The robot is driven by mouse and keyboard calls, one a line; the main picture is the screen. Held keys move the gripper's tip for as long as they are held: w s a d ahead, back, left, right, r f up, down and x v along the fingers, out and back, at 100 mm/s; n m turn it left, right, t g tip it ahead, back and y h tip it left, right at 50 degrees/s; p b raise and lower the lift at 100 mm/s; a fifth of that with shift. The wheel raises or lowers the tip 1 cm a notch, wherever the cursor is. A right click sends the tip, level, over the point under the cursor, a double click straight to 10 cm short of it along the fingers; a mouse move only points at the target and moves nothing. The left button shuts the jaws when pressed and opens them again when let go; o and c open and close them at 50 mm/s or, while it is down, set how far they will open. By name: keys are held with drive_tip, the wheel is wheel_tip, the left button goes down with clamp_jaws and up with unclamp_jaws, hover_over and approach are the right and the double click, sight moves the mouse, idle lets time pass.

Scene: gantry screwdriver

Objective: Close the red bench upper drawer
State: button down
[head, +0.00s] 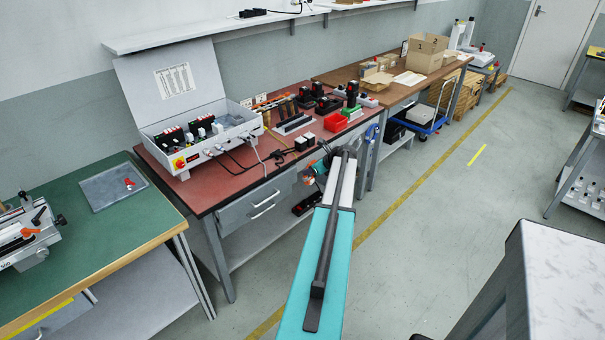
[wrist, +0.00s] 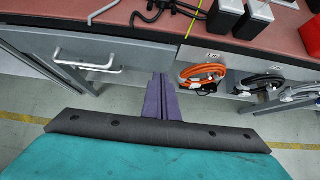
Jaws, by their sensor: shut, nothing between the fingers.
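The red-topped bench (head: 222,184) stands in the middle of the head view, with grey drawer fronts under its top. The upper drawer (head: 239,209) has a light bar handle (head: 262,198); a second handle (head: 263,211) shows just below. How far the upper drawer stands out is hard to tell. In the wrist view a grey drawer front (wrist: 135,57) with a bar handle (wrist: 88,66) lies at upper left. My gripper (wrist: 161,80) is shut and empty, its purple fingers pointing toward the right part of that front. Contact cannot be told. In the head view my arm hides the fingers.
A grey open case (head: 205,145) and several tools stand on the bench top. Orange (wrist: 203,76) and black (wrist: 262,82) cable coils hang right of the drawer front. A green-topped bench (head: 75,225) stands at left. The floor in front is clear.

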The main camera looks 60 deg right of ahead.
drive_tip(key=v, duration=0.6)
drive_tip(key=shift+b, duration=0.35)
drive_tip(key=c, duration=2.5)
unclamp_jaws()
drive_tip(key=shift+r, duration=0.1)
